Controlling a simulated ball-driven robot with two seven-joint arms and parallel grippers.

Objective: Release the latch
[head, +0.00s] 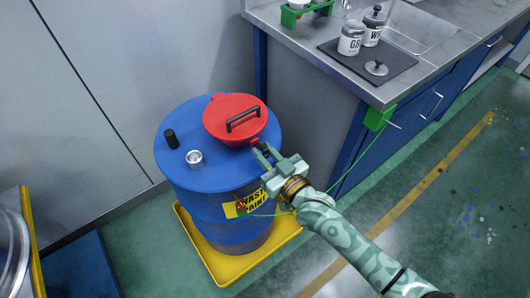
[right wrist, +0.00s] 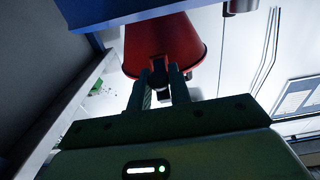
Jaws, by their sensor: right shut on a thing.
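A red funnel with a closed red lid (head: 234,117) and a black handle sits on top of a blue drum (head: 222,212). A small latch (head: 255,142) sticks out from the funnel's right front edge, with a dark end. My right gripper (head: 263,152) reaches in from the lower right and is shut on the latch's dark end. In the right wrist view the red funnel (right wrist: 165,42) is straight ahead, and the dark latch end (right wrist: 160,68) lies between the two fingertips. The fingers hide part of the latch. My left gripper is not in view.
A black cap (head: 171,138) and a metal bung (head: 194,158) stand on the drum top. The drum stands in a yellow tray (head: 218,272).

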